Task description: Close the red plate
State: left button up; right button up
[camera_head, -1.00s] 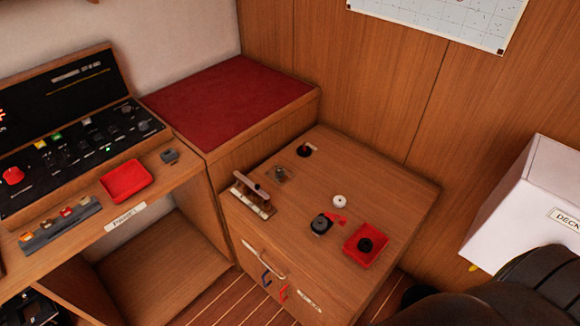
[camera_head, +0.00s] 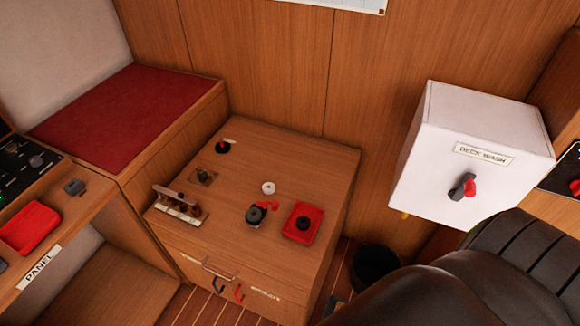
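A red square plate (camera_head: 316,223) with raised edges and a black knob (camera_head: 303,223) in its middle lies on top of the wooden cabinet (camera_head: 310,160), near its right front corner. A small red lever (camera_head: 268,205) sits just left of it, beside a round black fitting (camera_head: 256,215). Another red piece, a shallow tray (camera_head: 29,228), lies on the console at the far left. I cannot tell from this view whether the square plate is hinged. Neither of my grippers is in view.
A white box (camera_head: 470,150) labelled DECK WASH, with a black and red knob (camera_head: 463,187), is at the right. A black padded seat (camera_head: 490,265) fills the lower right. A red cushion (camera_head: 120,115) lies left of the cabinet. A dark bin (camera_head: 375,265) stands on the floor.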

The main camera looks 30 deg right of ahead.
aim_at(274, 208)
jog(key=z, duration=0.8)
jog(key=k+l+u, duration=0.1)
jog(key=u, duration=0.3)
jog(key=k+l+u, duration=0.1)
jog(key=u, duration=0.3)
jog(key=k+u, duration=0.15)
jog(key=u, duration=0.25)
